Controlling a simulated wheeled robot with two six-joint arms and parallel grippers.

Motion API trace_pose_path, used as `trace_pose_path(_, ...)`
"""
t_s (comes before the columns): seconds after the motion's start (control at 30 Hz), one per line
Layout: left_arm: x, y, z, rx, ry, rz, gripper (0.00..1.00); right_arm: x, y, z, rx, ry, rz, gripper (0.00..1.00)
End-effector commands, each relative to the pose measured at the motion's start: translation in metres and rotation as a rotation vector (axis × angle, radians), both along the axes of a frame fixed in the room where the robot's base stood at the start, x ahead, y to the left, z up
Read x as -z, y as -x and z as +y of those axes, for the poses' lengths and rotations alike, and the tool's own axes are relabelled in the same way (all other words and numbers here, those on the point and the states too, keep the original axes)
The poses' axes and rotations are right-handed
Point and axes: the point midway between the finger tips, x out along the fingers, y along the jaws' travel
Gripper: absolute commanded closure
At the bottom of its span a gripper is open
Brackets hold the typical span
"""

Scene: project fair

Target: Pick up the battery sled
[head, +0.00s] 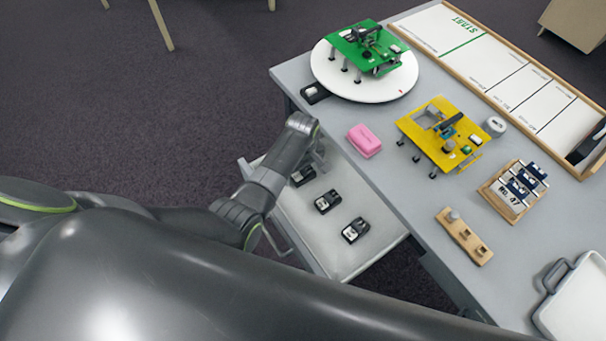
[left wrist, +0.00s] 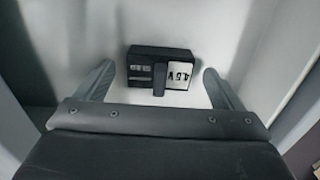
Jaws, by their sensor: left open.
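Several black battery sleds with pale labels show in the head view. One sled (head: 303,175) lies at the far end of the open drawer, beside my left gripper (head: 318,154) and partly hidden by my arm. Two more sleds, a middle one (head: 327,201) and a near one (head: 355,230), lie in the drawer. Another black piece with a pale label (head: 314,93) is on the table by the turntable. In the left wrist view, a sled (left wrist: 160,69) lies on the drawer floor between my open fingers, apart from both. My right gripper is not in view.
The white drawer (head: 340,262) is pulled out from the grey table (head: 405,198). On the table are a white turntable (head: 385,92) with a green board, a pink block (head: 364,140), a yellow board (head: 432,123) and a wooden peg block (head: 464,237). Drawer walls flank my left gripper.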

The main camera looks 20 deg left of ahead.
Motion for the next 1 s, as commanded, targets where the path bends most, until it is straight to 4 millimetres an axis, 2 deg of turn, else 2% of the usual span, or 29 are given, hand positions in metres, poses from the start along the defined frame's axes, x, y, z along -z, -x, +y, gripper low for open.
trace_pose_path(0.13,0.0,0.0,0.0,0.0,0.0,0.0,0.12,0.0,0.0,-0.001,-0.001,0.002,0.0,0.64)
trace_pose_path(0.47,-0.001,0.0,0.0,0.0,0.0,0.0,0.55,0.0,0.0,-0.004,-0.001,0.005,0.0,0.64)
trace_pose_path(0.77,-0.005,-0.001,0.0,0.0,0.0,-0.001,0.57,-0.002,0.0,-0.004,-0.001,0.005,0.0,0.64)
trace_pose_path(0.87,-0.016,-0.001,0.0,0.0,0.0,-0.004,0.57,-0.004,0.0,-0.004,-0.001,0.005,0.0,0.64)
trace_pose_path(1.0,-0.041,-0.002,0.0,0.0,0.001,-0.006,0.57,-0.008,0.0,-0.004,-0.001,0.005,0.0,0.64)
